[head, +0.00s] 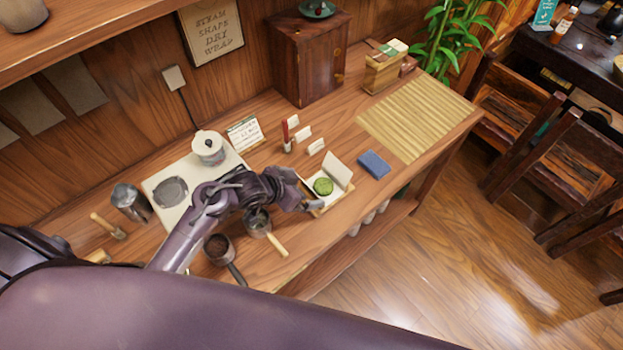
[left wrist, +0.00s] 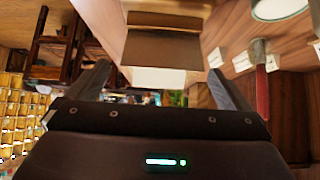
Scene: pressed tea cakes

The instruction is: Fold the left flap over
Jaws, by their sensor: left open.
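A round green tea cake (head: 323,186) lies on a white paper wrapper in a shallow wooden tray (head: 334,203) near the table's front edge. A white flap (head: 338,172) stands up at the right of the cake. My left gripper (head: 312,204) is at the tray's near left side, close to the wrapper; the arm hides part of that side. In the left wrist view, its fingers (left wrist: 160,74) are apart, with a brown tray-like edge (left wrist: 160,48) and a pale strip (left wrist: 159,77) showing between them. I cannot tell whether they touch. My right gripper is out of view.
A blue block (head: 373,164) lies right of the tray, and a bamboo mat (head: 418,118) beyond it.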

